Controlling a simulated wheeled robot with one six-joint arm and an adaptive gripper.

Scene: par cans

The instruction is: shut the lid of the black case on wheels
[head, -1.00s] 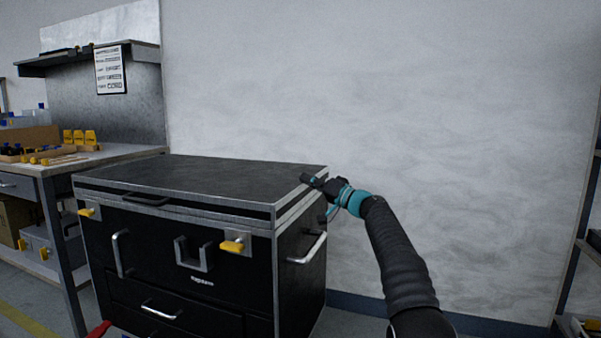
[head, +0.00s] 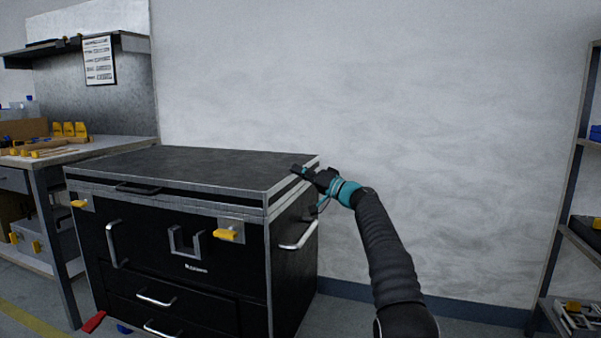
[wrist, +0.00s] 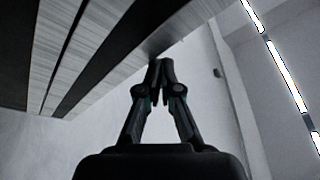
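The black case (head: 185,240) stands left of centre in the head view, with metal edges, handles and yellow latches. Its flat black lid (head: 190,166) lies almost level over the body. A narrow dark gap shows between the lid's front edge and the body's rim. My gripper (head: 297,169) is at the lid's right edge, near the top. In the wrist view its fingertips (wrist: 160,66) are together with nothing seen between them, close to the metal edge of the lid (wrist: 165,32). I cannot tell whether they touch it. The case's wheels are hidden.
A workbench (head: 95,148) with yellow items stands close to the case's left. A plain wall (head: 430,120) is behind. A shelf rack (head: 565,170) stands at the far right. Open floor lies between the case and the rack. A red item (head: 94,321) shows low at the case's front left.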

